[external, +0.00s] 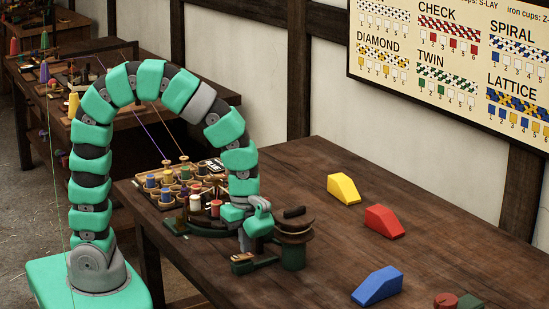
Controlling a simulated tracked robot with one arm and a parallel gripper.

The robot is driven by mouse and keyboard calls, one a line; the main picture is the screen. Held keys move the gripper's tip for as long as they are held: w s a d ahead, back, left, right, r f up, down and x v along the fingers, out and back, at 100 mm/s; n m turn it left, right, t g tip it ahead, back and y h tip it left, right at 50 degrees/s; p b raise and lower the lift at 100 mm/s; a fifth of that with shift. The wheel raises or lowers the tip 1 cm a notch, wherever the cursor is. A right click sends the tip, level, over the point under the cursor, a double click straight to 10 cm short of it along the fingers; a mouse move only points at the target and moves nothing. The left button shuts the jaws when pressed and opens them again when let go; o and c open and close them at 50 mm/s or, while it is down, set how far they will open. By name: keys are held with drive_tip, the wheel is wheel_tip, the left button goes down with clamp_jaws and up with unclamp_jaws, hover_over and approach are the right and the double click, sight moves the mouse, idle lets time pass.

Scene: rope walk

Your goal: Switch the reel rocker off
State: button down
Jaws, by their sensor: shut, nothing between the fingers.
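My segmented teal arm arches over from the left, and my gripper (246,243) points down at the table's near left part. Its fingers look closed and hold nothing. A small dark box (243,264), perhaps the rocker's housing, lies just below the fingertips. The picture is too small to tell the rocker's position or whether the fingers touch it. Right of my gripper stands a round brown reel (294,238) on a dark green post (293,257).
A tray of colored spools (167,190) is behind my gripper. Yellow (343,188), red (383,221) and blue (377,286) wedge blocks lie right on the wooden table (320,180). A pattern board (455,60) hangs on the wall. Threads run behind the arm.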

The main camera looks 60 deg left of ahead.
sight(239, 256)
drive_tip(key=s+r, duration=0.1)
drive_tip(key=s+r+p, duration=0.1)
drive_tip(key=r, duration=0.1)
drive_tip(key=shift+d+r, duration=0.1)
drive_tip(key=shift+r, duration=0.05)
wheel_tip(239, 256, up, 10)
drive_tip(key=p, duration=0.1)
drive_tip(key=shift+s, duration=0.25)
drive_tip(key=shift+w+d, duration=0.1)
drive_tip(key=shift+d, duration=0.05)
drive_tip(key=shift+w+a+g, duration=0.2)
drive_tip(key=shift+w+g, duration=1.1)
drive_tip(key=shift+w, duration=0.8)
